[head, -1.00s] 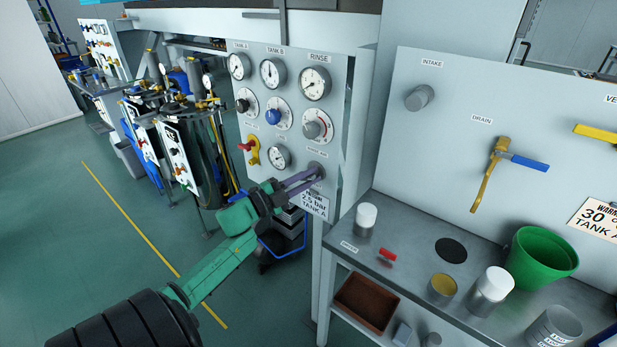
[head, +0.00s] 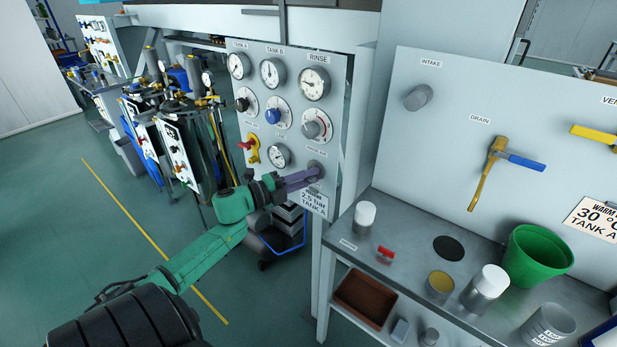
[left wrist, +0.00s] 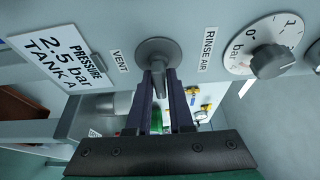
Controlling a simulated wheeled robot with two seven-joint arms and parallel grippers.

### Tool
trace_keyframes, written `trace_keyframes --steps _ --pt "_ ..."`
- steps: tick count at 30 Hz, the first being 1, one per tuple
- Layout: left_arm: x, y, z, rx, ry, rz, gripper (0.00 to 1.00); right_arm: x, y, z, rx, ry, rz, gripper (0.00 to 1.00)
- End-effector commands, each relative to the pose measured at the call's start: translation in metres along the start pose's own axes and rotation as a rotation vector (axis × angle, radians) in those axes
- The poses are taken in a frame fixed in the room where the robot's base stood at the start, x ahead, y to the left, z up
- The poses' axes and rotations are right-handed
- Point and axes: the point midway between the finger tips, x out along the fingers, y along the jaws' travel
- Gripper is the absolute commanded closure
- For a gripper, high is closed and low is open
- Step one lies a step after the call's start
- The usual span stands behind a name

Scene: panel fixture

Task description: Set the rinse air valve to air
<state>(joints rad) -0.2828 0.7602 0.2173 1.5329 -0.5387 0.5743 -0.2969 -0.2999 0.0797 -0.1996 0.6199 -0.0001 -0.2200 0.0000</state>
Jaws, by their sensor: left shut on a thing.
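The rinse air valve (left wrist: 156,49) is a grey round knob on the light panel. In the left wrist view it lies between the labels RINSE AIR (left wrist: 208,49) and VENT (left wrist: 119,61). In the head view the valve (head: 317,166) is at the panel's lower right, partly covered by my fingers. My left gripper (head: 311,175) reaches it from the left. In the left wrist view the gripper (left wrist: 160,82) is shut on the valve's grey handle, one dark finger on each side. The handle's exact setting is hard to read. My right gripper is not in view.
A notice reading 2.5 bar (left wrist: 60,55) is fixed beside the valve, below it in the head view. Gauges, a blue knob (head: 273,116) and a red-yellow valve (head: 252,150) are on the same panel. A bench (head: 400,255) with a green bucket (head: 537,257) stands right.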

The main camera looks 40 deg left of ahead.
Motion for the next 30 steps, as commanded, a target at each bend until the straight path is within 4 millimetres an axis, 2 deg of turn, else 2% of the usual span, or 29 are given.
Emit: trace_keyframes --steps 7,8,9,18,22,26,30 --pt "0.0 0.001 0.0 0.0 0.0 0.002 1.0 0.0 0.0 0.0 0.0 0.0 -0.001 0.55" --pt "0.0 0.001 0.0 -0.001 0.0 0.002 0.69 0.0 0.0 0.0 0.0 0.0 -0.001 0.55" --pt "0.0 0.001 0.0 -0.001 0.0 0.002 0.55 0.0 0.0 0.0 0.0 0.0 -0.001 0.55" --pt "0.0 0.001 0.0 -0.001 0.0 0.0 0.55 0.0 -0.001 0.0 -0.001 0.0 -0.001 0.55" --pt "-0.007 0.002 0.0 -0.003 0.0 0.001 0.55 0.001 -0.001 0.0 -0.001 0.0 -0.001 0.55" --pt "-0.028 0.003 0.0 -0.003 -0.001 0.004 0.55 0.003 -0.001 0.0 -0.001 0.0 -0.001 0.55" --pt "-0.063 0.004 0.0 -0.003 -0.002 0.006 0.55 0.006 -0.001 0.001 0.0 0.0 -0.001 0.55"
